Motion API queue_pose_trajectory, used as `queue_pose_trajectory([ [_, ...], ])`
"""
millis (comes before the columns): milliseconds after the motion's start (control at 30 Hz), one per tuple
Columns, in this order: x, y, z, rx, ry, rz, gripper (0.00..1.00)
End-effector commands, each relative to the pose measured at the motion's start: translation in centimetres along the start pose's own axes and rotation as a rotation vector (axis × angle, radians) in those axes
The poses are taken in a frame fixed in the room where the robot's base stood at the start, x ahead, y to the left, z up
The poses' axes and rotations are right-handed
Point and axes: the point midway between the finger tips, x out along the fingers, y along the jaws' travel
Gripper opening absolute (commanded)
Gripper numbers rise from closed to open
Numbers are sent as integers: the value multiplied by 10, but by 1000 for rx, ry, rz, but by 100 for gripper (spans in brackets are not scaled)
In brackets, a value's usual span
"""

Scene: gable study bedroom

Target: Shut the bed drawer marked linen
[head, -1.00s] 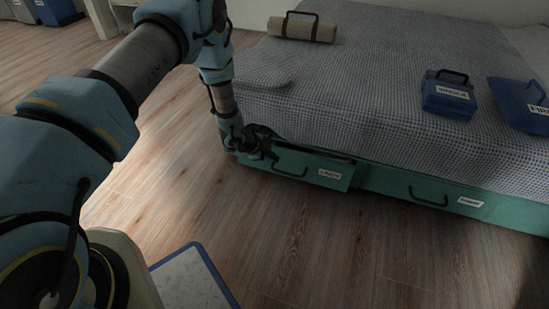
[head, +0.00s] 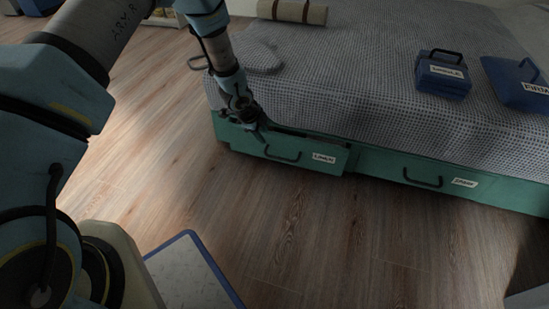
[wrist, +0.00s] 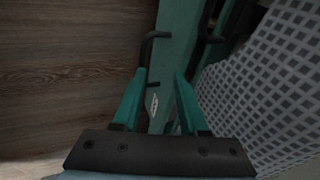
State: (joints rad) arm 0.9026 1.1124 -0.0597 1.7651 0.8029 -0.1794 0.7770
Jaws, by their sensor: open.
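The linen drawer (head: 235,137) is a green front at the left of the bed's base, with a dark bar handle (head: 283,157) and a white label (head: 324,158). Its front stands slightly proud of the neighbouring drawer, with a dark gap along its top, so it is a little open. My gripper (head: 262,128) is at the drawer's top edge, left of the label, close to the handle. In the wrist view, my gripper (wrist: 158,85) is open, with its two green fingers apart. The handle (wrist: 147,50) lies beyond the left fingertip. I cannot tell whether the fingers touch the drawer.
A second green drawer (head: 400,165) with its own handle and label is to the right. The bed (head: 340,70) carries a rolled bundle (head: 292,11), a blue labelled box (head: 442,72) and another blue item (head: 515,85). The wooden floor (head: 300,230) before the drawers is clear.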

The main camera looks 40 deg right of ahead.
Motion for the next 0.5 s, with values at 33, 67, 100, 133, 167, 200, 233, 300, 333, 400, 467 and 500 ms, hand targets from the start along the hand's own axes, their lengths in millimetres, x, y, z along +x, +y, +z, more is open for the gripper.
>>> queue_pose_trajectory([
  [33, 15, 0, -9, 18, -37, 25, 46],
  [67, 16, 0, -14, 26, -59, 44, 46],
  [100, 17, 1, -21, 36, -85, 72, 46],
  [133, 17, 2, -26, 41, -100, 92, 46],
  [167, 17, 3, -31, 48, -114, 112, 46],
  [200, 16, 4, -37, 54, -128, 135, 46],
  [233, 15, 6, -41, 58, -136, 151, 46],
  [300, 12, 8, -47, 65, -150, 179, 46],
  [333, 11, 9, -49, 67, -154, 189, 46],
  [400, 12, 11, -51, 69, -159, 200, 46],
  [467, 17, 12, -50, 69, -160, 203, 46],
  [500, 22, 13, -49, 69, -160, 204, 46],
])
